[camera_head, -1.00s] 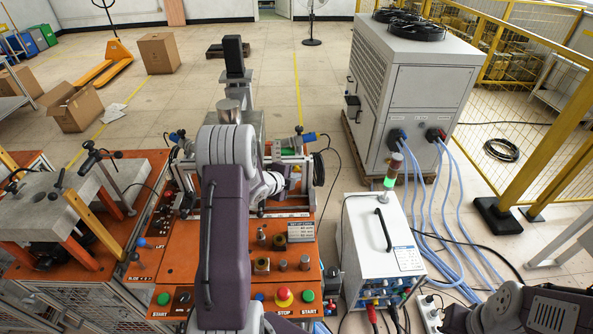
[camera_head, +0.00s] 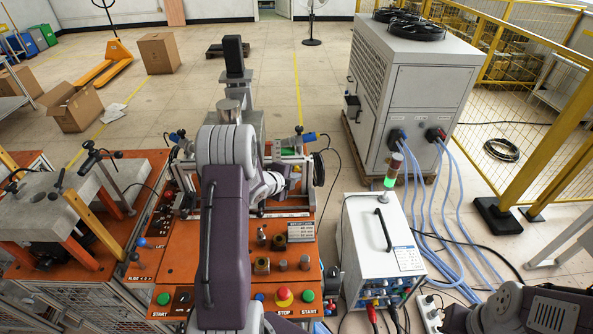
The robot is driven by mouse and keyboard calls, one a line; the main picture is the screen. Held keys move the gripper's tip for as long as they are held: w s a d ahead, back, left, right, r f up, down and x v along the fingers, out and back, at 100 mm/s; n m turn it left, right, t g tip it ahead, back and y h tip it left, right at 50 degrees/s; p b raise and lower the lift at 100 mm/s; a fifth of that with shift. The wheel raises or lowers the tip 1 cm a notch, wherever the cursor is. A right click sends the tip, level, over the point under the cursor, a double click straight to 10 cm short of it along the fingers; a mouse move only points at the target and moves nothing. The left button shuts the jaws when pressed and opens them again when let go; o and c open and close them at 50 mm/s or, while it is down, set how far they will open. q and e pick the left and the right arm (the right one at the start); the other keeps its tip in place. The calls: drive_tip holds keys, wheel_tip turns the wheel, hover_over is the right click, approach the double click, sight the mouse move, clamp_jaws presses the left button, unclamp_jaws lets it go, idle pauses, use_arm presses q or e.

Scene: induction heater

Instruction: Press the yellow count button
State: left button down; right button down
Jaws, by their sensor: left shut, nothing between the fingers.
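My left arm (camera_head: 225,230) rises through the middle of the view and covers much of the orange bench behind it. My left gripper (camera_head: 277,181) is small and partly hidden at the arm's far end, low over the fixture on the bench; it looks shut and empty. A small yellow spot (camera_head: 297,169) shows just right of the gripper. I cannot tell whether it is the yellow count button or whether the gripper touches it. Part of my right arm (camera_head: 525,312) shows at the bottom right; its gripper is out of view.
A white power unit (camera_head: 375,250) with a signal light stands to the right. A second bench (camera_head: 110,215) stands at the left.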

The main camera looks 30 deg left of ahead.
use_arm(q)
drive_tip(key=shift+w, duration=0.1)
drive_tip(key=shift+w+a, duration=0.2)
drive_tip(key=shift+w, duration=0.05)
idle(0.3)
drive_tip(key=shift+w+a+r, duration=0.1)
drive_tip(key=shift+w+a, duration=0.15)
drive_tip(key=shift+w, duration=0.15)
idle(0.9)
drive_tip(key=shift+s, duration=0.1)
drive_tip(key=shift+s+d+b, duration=0.4)
drive_tip(key=shift+s+b, duration=0.05)
drive_tip(key=shift+s, duration=0.15)
